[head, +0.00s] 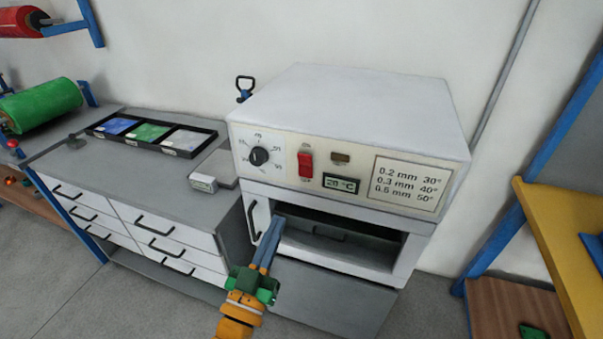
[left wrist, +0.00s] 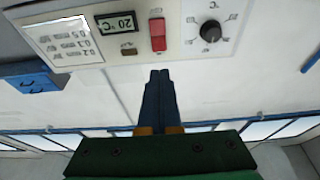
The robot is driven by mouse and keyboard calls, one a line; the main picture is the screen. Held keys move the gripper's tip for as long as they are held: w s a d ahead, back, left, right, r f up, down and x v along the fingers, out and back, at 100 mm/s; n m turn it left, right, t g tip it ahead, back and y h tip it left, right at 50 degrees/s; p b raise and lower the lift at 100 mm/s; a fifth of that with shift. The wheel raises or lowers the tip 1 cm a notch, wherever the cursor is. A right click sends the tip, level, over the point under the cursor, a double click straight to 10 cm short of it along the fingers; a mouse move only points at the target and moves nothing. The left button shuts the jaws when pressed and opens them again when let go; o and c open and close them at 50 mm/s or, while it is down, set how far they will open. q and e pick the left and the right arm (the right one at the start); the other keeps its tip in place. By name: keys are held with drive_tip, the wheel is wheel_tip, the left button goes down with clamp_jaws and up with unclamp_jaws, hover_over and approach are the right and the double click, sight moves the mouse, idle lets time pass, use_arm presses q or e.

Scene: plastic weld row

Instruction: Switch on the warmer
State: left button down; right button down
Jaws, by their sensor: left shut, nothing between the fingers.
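The warmer (head: 345,105) is a white box with a front panel holding a black dial (head: 259,156), a red rocker switch (head: 305,164), a small dark indicator window (head: 340,158) and a display reading 20 °C (head: 341,184). Below the panel is an open compartment (head: 335,240). My left gripper (head: 278,220) is shut and empty, in front of the compartment's left side and below the switch in the head view. In the left wrist view, upside down, the fingers (left wrist: 158,75) point toward the red switch (left wrist: 157,34), apparently apart from it. My right gripper is not in view.
A grey drawer cabinet (head: 150,225) stands left, with a black tray (head: 150,135) of coloured sheets and a small white block (head: 203,183) on top. A printed temperature chart (head: 404,184) is on the panel. A blue-framed rack with a yellow shelf (head: 565,235) stands right.

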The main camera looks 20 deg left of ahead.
sight(304, 159)
use_arm(q)
drive_tip(key=p+x, duration=0.3)
drive_tip(key=x, duration=1)
drive_tip(key=shift+w+r, duration=0.1)
drive_tip(key=shift+w, duration=0.4)
drive_tip(key=shift+w+r, duration=0.2)
drive_tip(key=shift+r, duration=0.1)
drive_tip(key=shift+w, duration=0.1)
drive_tip(key=shift+f, duration=0.1)
